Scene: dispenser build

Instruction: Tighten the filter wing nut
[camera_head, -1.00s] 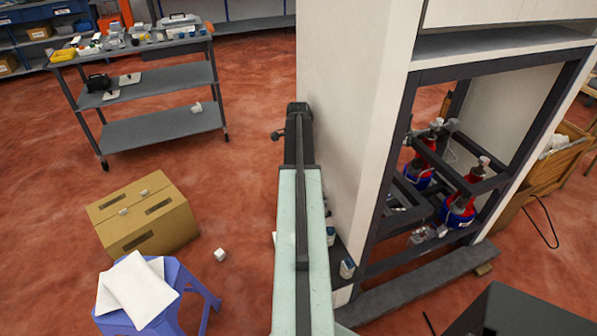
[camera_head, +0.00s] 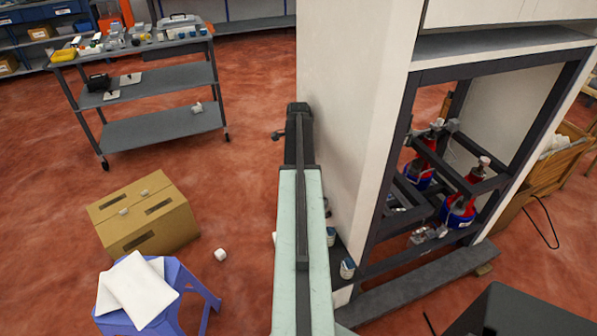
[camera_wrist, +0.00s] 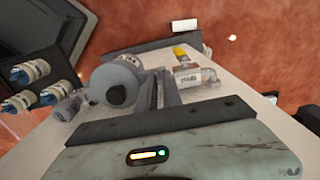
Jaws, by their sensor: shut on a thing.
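In the wrist view my gripper (camera_wrist: 163,76) reaches out over a pale panel, its narrow fingers close together. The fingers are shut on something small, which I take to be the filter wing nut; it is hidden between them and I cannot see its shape. A grey round housing (camera_wrist: 108,78) with a dark round end sits just left of the fingers, and it looks like the filter. I cannot tell whether the fingers touch it.
Fittings with a yellow end (camera_wrist: 180,53) and a clear labelled piece (camera_wrist: 187,78) lie close right of the fingers. Several blue-and-white fittings (camera_wrist: 30,70) stand at left. A white cabinet (camera_head: 345,90) with a dark frame rises beside my arm. A carton (camera_head: 150,225) and blue stool (camera_head: 190,290) stand left.

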